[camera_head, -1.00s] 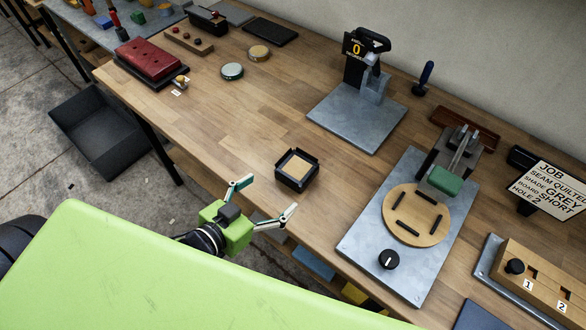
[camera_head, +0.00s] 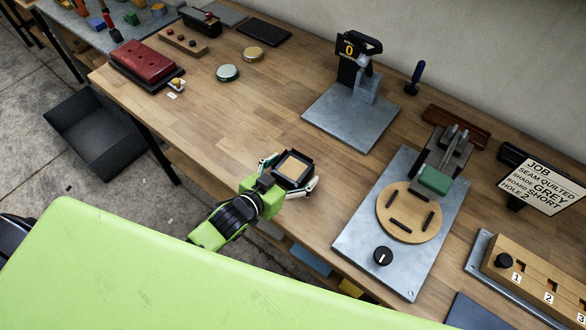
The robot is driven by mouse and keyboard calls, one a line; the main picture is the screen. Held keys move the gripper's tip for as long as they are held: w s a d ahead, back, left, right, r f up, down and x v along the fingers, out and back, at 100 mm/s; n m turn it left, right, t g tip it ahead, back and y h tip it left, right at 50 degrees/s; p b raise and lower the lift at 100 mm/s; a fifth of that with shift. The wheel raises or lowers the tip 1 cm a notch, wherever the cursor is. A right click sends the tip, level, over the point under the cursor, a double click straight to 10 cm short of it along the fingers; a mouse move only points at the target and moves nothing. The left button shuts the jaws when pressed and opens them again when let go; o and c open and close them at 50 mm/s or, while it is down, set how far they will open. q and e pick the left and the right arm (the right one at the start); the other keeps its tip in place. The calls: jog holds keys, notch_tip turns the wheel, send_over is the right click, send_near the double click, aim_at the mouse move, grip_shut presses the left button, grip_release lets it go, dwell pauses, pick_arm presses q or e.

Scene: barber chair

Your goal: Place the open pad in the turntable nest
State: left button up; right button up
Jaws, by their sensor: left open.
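A small square black frame with a tan inside, which looks like the open pad (camera_head: 294,166), sits near the front edge of the workbench. My left gripper (camera_head: 292,171) is at it, with open fingers on its left and right sides. I cannot tell whether the fingers touch it. The turntable (camera_head: 408,227) is a round wooden disc on a grey metal plate to the right. Black bars on the disc mark out an empty square nest (camera_head: 410,211). A green block on a metal press arm hangs over the disc's far edge. My right gripper is not in view.
A black knob (camera_head: 382,256) stands on the plate in front of the disc. A grey stand with a "0" display (camera_head: 349,50) is behind. A numbered wooden block (camera_head: 530,278) and a job sign (camera_head: 543,187) are at right. Bench between pad and plate is clear.

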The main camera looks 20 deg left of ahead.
pick_arm(q)
jog(key=shift+w, duration=0.2)
jog(key=shift+s, duration=0.1)
jog(key=c, duration=1.4)
jog(key=shift+c, duration=0.3)
jog(key=shift+r, duration=0.15)
